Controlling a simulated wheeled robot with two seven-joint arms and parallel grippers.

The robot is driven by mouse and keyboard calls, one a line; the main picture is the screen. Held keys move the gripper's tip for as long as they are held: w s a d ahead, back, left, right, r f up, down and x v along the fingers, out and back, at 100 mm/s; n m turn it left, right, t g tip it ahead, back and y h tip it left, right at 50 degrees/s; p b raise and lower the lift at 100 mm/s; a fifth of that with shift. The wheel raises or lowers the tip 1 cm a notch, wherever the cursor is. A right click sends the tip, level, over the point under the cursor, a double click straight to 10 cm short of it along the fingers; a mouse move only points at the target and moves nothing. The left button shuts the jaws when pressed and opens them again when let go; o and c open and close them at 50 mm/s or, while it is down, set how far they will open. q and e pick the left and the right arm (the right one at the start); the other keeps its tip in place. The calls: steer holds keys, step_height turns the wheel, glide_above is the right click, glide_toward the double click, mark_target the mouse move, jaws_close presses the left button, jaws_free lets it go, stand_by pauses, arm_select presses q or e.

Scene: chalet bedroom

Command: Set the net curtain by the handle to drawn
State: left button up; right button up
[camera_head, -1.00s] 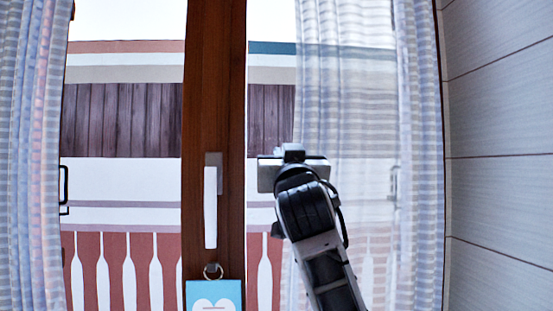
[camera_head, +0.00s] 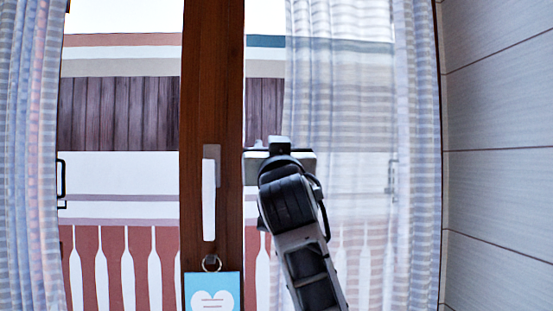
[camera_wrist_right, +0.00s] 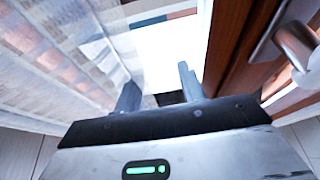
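The net curtain (camera_head: 345,95) is a sheer striped sheet over the right part of the window. Its left edge stops short of the brown window post (camera_head: 213,90), leaving a strip of bare glass. It also shows at the left in the right wrist view (camera_wrist_right: 50,60). My right gripper (camera_wrist_right: 160,88) is at the curtain's left edge, just right of the post. Its fingers stand apart in the wrist view, with a small dark patch between them; I cannot tell whether this is the curtain's handle held there. In the head view my wrist hides the fingertips. My left gripper is out of view.
A white window handle (camera_head: 208,198) on the post is close to my right gripper. A thicker striped curtain (camera_head: 30,150) hangs at the far left, and a panelled wall (camera_head: 497,150) is at the right.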

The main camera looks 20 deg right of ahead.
arm_select(q)
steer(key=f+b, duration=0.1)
steer(key=b, duration=0.1)
steer(key=shift+b, duration=0.35)
arm_select(e)
steer(key=v, duration=1.5)
steer(key=shift+s+f, duration=0.2)
steer(key=shift+s, duration=0.1)
steer(key=shift+a, duration=0.15)
